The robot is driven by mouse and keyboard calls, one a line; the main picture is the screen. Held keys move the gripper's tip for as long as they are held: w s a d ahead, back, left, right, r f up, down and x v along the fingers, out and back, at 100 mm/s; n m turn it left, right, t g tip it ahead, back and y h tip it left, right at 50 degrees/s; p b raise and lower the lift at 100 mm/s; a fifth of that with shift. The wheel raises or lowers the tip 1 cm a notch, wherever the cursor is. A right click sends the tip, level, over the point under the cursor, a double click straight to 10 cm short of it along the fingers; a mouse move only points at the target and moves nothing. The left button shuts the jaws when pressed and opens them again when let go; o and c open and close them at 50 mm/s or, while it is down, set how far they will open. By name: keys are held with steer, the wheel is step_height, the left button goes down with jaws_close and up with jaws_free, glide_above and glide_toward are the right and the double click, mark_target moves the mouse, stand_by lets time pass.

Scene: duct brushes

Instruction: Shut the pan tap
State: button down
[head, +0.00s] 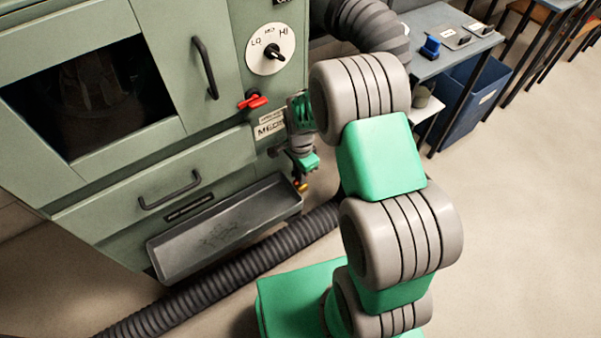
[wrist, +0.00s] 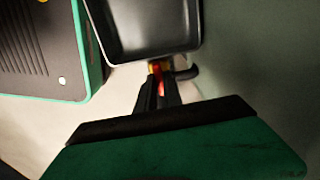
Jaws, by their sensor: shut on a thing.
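The pan tap (head: 301,186) is a small brass piece at the right end of the grey pan (head: 225,228), low on the front of the green cabinet. In the wrist view its yellow body (wrist: 153,67) and red handle (wrist: 161,86) show just below the pan's edge. My gripper (wrist: 160,88) has its two dark fingers closed on the red handle. In the head view my gripper (head: 301,176) hangs beside the cabinet front, over the tap, and mostly hides it. I cannot tell the handle's exact angle.
A red lever (head: 254,102) and a white dial (head: 270,50) sit higher on the cabinet. A drawer handle (head: 169,191) juts out above the pan. A ribbed dark hose (head: 220,270) runs along the floor below. A blue-grey bench (head: 440,40) stands at the back right.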

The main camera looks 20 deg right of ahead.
steer(key=shift+m, duration=0.3)
steer(key=c, duration=1.8)
jaws_free()
steer(key=shift+o, duration=0.2)
step_height(320, 180, up, 8)
steer(key=shift+f+p, duration=0.1)
steer(key=shift+p, duration=1)
